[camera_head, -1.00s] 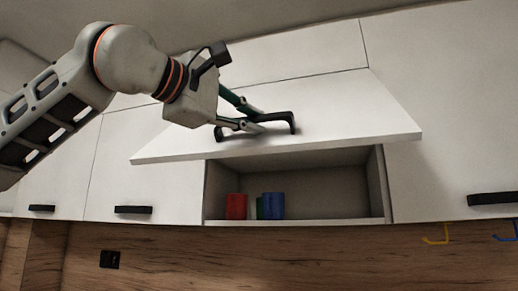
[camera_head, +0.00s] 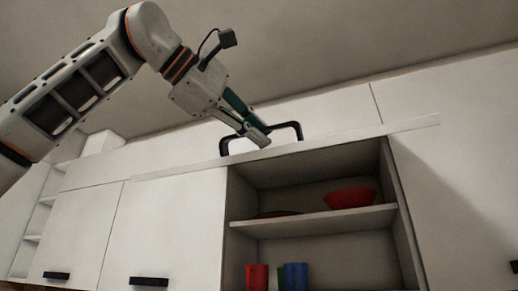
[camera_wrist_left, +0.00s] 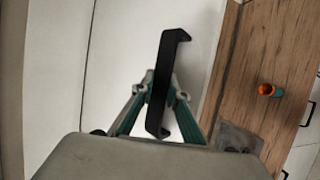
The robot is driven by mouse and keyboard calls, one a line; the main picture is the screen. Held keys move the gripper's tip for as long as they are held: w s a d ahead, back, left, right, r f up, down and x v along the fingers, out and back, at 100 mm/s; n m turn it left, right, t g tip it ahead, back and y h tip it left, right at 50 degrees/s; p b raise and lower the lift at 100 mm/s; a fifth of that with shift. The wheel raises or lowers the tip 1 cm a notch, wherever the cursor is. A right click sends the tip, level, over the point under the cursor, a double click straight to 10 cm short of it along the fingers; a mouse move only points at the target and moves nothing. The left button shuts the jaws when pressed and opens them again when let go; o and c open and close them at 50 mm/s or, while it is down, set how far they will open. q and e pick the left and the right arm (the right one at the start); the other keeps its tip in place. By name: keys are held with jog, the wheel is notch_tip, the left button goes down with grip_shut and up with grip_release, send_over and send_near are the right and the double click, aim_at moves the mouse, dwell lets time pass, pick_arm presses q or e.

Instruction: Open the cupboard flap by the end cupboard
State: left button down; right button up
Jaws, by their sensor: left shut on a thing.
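The white cupboard flap (camera_head: 365,134) is swung up and shows nearly edge-on in the head view, with the cupboard (camera_head: 313,219) open below it. Its black bar handle (camera_head: 290,126) is on the flap's outer face. My left gripper (camera_head: 262,137) is shut on this handle. In the left wrist view the handle (camera_wrist_left: 168,58) runs between the fingers of the left gripper (camera_wrist_left: 160,92), against the white flap face (camera_wrist_left: 125,65). My right gripper is in neither view.
Inside the cupboard, a red bowl (camera_head: 350,197) stands on the shelf, with a red mug (camera_head: 257,277) and a blue mug (camera_head: 296,276) below. Closed white doors (camera_head: 165,230) flank it. The wrist view shows an orange cup (camera_wrist_left: 270,90) on a wooden surface (camera_wrist_left: 258,55).

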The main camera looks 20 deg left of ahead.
pick_arm(q)
jog(key=shift+s+r, duration=0.1)
jog(key=shift+r, duration=0.2)
jog(key=c, duration=1.9)
grip_release()
jog(key=v, duration=1.2)
jog(key=shift+r, duration=0.15)
